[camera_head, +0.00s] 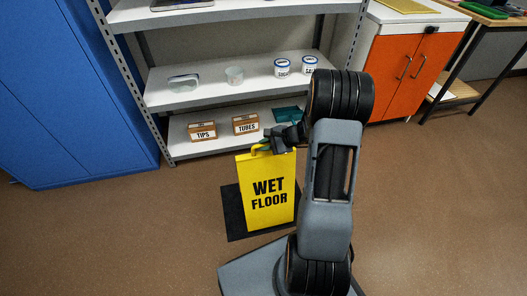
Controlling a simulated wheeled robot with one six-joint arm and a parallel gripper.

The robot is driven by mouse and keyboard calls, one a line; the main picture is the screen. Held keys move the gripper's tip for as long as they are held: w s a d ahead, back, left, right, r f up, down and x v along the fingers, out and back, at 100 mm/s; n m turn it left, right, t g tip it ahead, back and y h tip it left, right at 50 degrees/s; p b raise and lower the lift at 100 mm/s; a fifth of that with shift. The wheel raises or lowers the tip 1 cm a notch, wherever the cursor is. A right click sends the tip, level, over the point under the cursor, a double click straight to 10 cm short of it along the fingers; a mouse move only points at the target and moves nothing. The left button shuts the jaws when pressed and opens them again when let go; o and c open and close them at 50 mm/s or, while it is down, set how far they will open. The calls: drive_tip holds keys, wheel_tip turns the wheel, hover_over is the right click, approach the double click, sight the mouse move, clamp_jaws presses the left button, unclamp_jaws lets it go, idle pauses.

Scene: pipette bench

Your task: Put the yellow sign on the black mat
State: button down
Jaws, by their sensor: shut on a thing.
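The yellow sign (267,205), marked "WET FLOOR", is upright with its handle (258,149) at the top left. My gripper (268,147) is at the sign's top edge, shut on the sign near its handle. The fingertips are small and partly hidden by the wrist. The black mat (233,214) lies flat on the floor; it shows to the left of the sign and a little below it. The sign covers most of the mat from this view. I cannot tell whether the sign's bottom edge touches the mat or hangs just above it.
A grey shelf rack (212,97) stands behind, with a TIPS box (203,131) and a TUBES box (246,124) on its low shelf. A blue cabinet (65,100) is at left and an orange cabinet (405,70) at right. The brown floor (120,240) at left is clear.

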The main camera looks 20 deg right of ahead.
sight(265, 153)
drive_tip(key=shift+w+f+b, duration=0.15)
drive_tip(key=shift+f+b, duration=0.75)
drive_tip(key=shift+f, duration=0.85)
drive_tip(key=c, duration=1.1)
unclamp_jaws()
drive_tip(key=shift+d+r, duration=0.15)
drive_tip(key=shift+r, duration=0.2)
drive_tip(key=p+v, duration=0.4)
drive_tip(key=v, duration=0.7)
drive_tip(key=s+a+r+n+g+h, duration=0.2)
drive_tip(key=s+a+r+n+h, duration=0.2)
drive_tip(key=s+a+r+n, duration=0.2)
drive_tip(key=s+a+r+n+g+h, duration=0.2)
drive_tip(key=s+a+r+n+h, duration=0.2)
drive_tip(key=a+n, duration=0.7)
drive_tip(key=s+r, duration=0.2)
drive_tip(key=s, duration=0.1)
drive_tip(key=shift+s+r, duration=0.15)
drive_tip(key=shift+r, duration=0.2)
drive_tip(key=shift+p, duration=0.3)
